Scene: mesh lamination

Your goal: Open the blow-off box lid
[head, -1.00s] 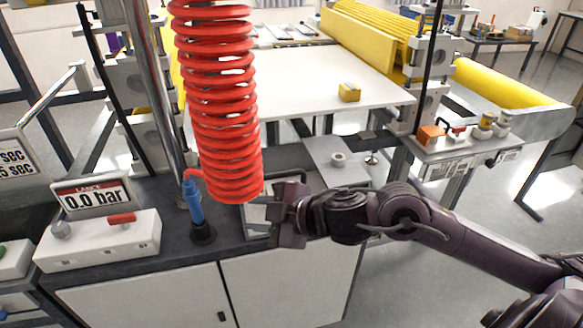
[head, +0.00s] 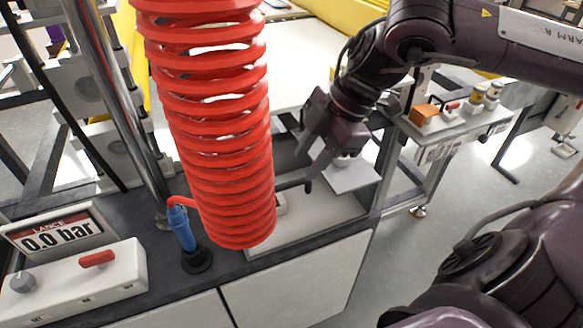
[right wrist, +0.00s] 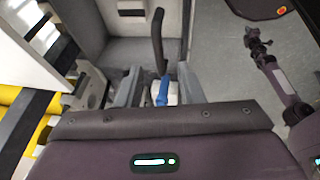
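The blow-off box (head: 315,219) is set into the dark bench beside the red coil; a pale surface and low grey walls show. The coil hides its left part, so I cannot tell clearly how its lid stands. A bent black bar (head: 294,185) rises from a small white block there. My right gripper (head: 308,163) is above the box's back part, fingers pointing down, apart and empty. In the right wrist view the black bar (right wrist: 157,40) and a blue piece (right wrist: 162,92) show between and beyond the spread fingers. My left gripper is not in view.
A large red coiled hose (head: 220,140) hangs in front of the box's left side. A grey plate (head: 352,178) lies right of the gripper. A small shelf (head: 450,125) carries several items.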

